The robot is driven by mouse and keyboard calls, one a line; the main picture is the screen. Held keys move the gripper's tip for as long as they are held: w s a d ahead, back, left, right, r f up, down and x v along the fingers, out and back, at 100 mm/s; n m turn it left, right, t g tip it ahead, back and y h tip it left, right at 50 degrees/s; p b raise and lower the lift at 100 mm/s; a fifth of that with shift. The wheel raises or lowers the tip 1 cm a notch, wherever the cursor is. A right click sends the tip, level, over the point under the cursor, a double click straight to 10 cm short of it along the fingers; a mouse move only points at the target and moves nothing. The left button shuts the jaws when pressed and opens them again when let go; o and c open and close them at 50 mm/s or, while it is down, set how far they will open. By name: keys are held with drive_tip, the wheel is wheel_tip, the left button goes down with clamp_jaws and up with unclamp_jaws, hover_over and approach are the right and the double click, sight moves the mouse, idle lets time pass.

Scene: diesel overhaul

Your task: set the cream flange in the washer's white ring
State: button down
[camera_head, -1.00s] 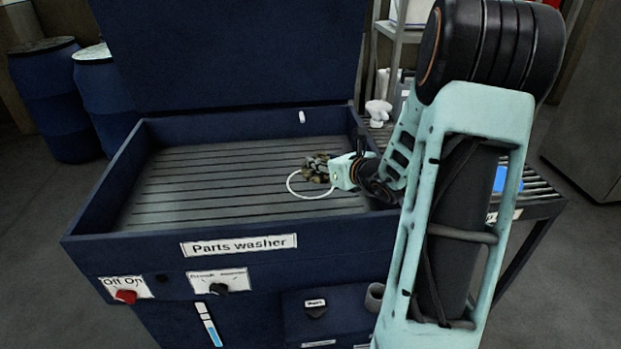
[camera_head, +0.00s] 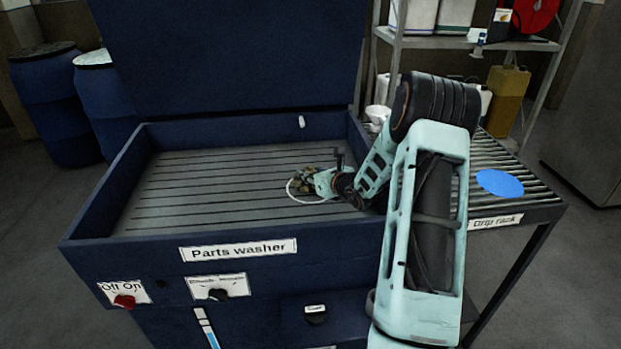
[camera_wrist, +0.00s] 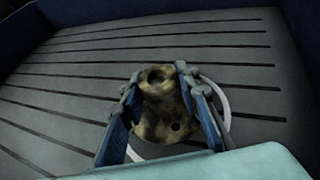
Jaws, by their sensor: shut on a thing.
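The cream flange (camera_wrist: 160,108), stained with dark grime, is between the fingers of my gripper (camera_wrist: 158,98) in the wrist view. My gripper is shut on it. In the head view the gripper (camera_head: 303,182) is low over the slatted floor of the parts washer (camera_head: 220,222), toward its right side. The white ring (camera_head: 291,193) lies on that floor; its arc also shows in the wrist view (camera_wrist: 219,98) behind and right of the flange. The flange appears over or within the ring; I cannot tell whether it touches the floor. Part of the ring is hidden by the gripper and flange.
The washer has raised walls, and its dark lid (camera_head: 230,55) stands open at the back. A drip rack (camera_head: 525,190) with a blue disc (camera_head: 499,183) adjoins on the right. A shelf (camera_head: 470,43) stands behind it. The washer floor's left side is clear.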

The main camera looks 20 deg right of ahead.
drive_tip(key=shift+f, duration=0.65)
drive_tip(key=shift+f, duration=0.15)
drive_tip(key=c, duration=1.9)
unclamp_jaws()
drive_tip(key=shift+f, duration=0.15)
drive_tip(key=shift+c, duration=0.2)
drive_tip(key=o, duration=0.5)
drive_tip(key=shift+r, duration=0.2)
drive_tip(key=shift+s+d+r, duration=0.1)
drive_tip(key=shift+s, duration=0.15)
drive_tip(key=v, duration=1.1)
drive_tip(key=shift+s+r, duration=0.1)
drive_tip(key=shift+s, duration=0.2)
